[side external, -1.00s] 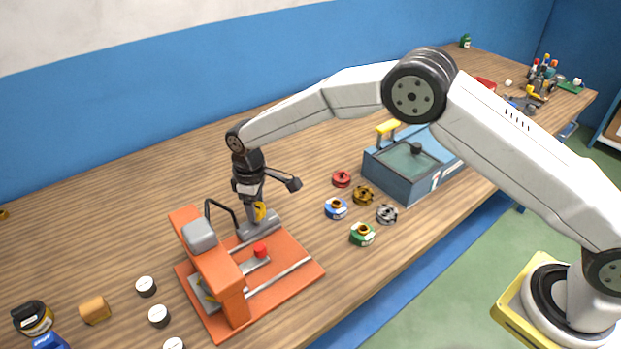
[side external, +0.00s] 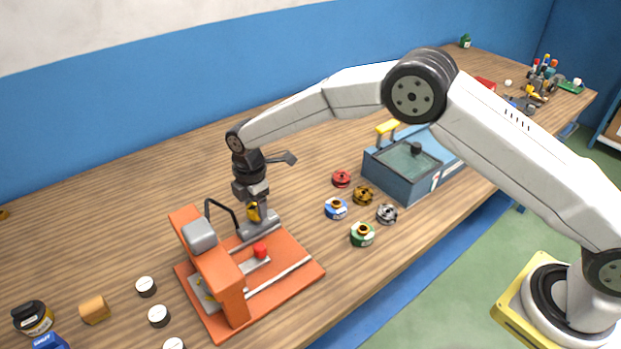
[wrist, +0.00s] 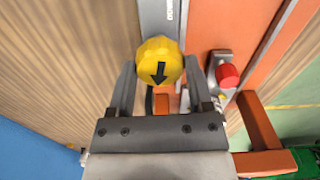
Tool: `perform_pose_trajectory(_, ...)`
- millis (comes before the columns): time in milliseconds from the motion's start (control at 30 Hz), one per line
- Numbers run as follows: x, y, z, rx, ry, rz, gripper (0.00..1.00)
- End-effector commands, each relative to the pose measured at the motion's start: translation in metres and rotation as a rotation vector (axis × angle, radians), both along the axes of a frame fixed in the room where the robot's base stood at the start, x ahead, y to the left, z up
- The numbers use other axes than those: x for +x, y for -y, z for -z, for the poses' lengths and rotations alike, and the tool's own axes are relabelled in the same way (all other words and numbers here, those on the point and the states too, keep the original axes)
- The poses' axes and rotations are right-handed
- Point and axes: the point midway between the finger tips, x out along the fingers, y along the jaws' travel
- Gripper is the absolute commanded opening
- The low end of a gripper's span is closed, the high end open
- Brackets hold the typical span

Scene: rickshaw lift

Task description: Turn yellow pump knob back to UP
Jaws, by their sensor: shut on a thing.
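The yellow pump knob (wrist: 158,58) is a faceted yellow knob with a black arrow on its face. In the wrist view the arrow points down the picture, toward my gripper's body. My gripper (wrist: 159,70) has one finger on each side of the knob and is shut on it. In the side external view my gripper (side external: 257,211) points down over the grey pump body (side external: 262,229) at the back of the orange base. Only a bit of the knob (side external: 252,212) shows there between the fingers. No UP mark is readable.
The orange press frame (side external: 210,262) with a thin black hose stands close to my gripper, and a red button (side external: 260,250) sits in front. Several coloured spools (side external: 363,234) and a blue-grey box (side external: 408,185) lie to the right. The table behind is clear.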

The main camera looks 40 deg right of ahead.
Motion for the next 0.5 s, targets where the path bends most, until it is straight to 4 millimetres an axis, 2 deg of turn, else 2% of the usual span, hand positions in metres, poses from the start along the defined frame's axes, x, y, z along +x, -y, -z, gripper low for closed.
perform_pose_trajectory(200, 0.0000, -0.0002, 0.0005, 0.000, 0.000, -0.128, 0.06)
perform_pose_trajectory(500, -0.0001, -0.0003, 0.0005, 0.000, 0.000, -0.198, 0.06)
